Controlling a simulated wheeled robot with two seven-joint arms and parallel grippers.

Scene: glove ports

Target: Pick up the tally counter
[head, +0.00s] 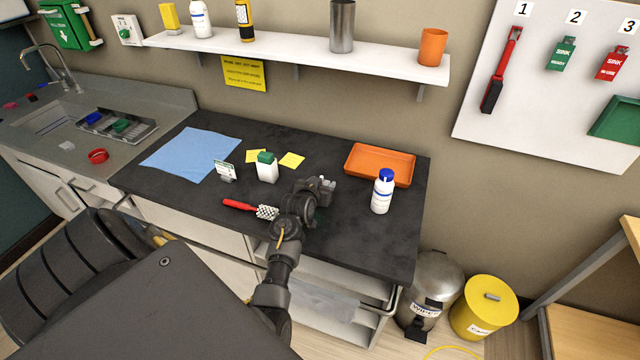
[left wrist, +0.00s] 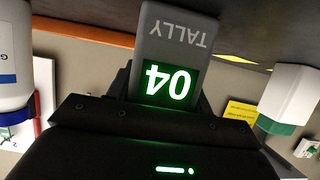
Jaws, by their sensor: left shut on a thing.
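The tally counter (left wrist: 180,35) is a grey block marked TALLY with a lit green display reading 04. It appears upside down in the left wrist view, between the fingers of my left gripper (left wrist: 165,85). In the head view the left gripper (head: 318,190) is over the dark worktop, shut on the counter (head: 327,186), which shows as a small grey piece at the fingertips. The counter is close to the worktop; I cannot tell whether it touches. My right gripper is not in view.
On the dark worktop (head: 350,245), a blue-capped white bottle (head: 382,192) and orange tray (head: 405,168) stand right of the gripper. A green-capped white bottle (head: 267,168), small sign (head: 226,171) and red-handled brush (head: 243,206) are left. A shelf (head: 300,52) runs above.

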